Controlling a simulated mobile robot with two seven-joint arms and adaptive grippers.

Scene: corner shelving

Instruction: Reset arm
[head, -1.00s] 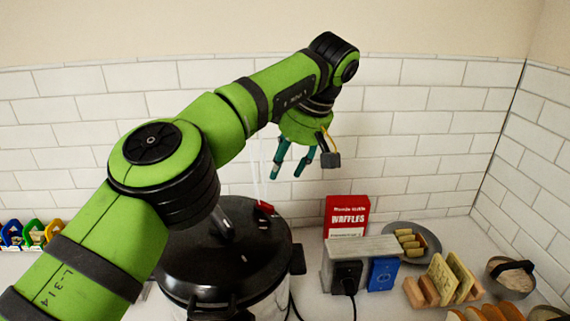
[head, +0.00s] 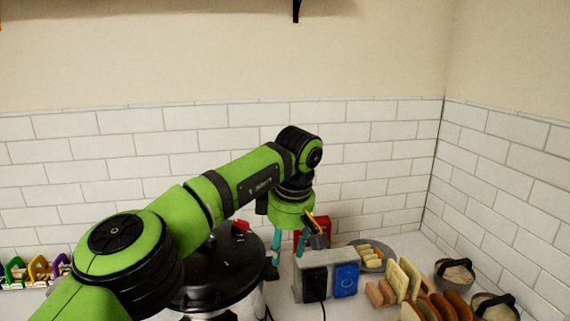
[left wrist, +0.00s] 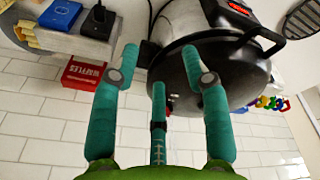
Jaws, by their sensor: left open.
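My left arm reaches in from the left in the head view, and its green gripper (head: 288,240) points down in front of the tiled wall. Its teal fingers are apart and empty in the left wrist view (left wrist: 160,75). The gripper is between the black-lidded pot (head: 222,268) and the grey box with a plug (head: 312,278). In the head view it partly hides the red waffle box (head: 318,230). My right gripper is not in view.
A plate of food pieces (head: 386,262), toast in a wooden rack (head: 404,281) and two bowls (head: 455,272) stand on the right of the counter. Colourful items (head: 36,270) stand at the left. A shelf edge (head: 180,8) shows above.

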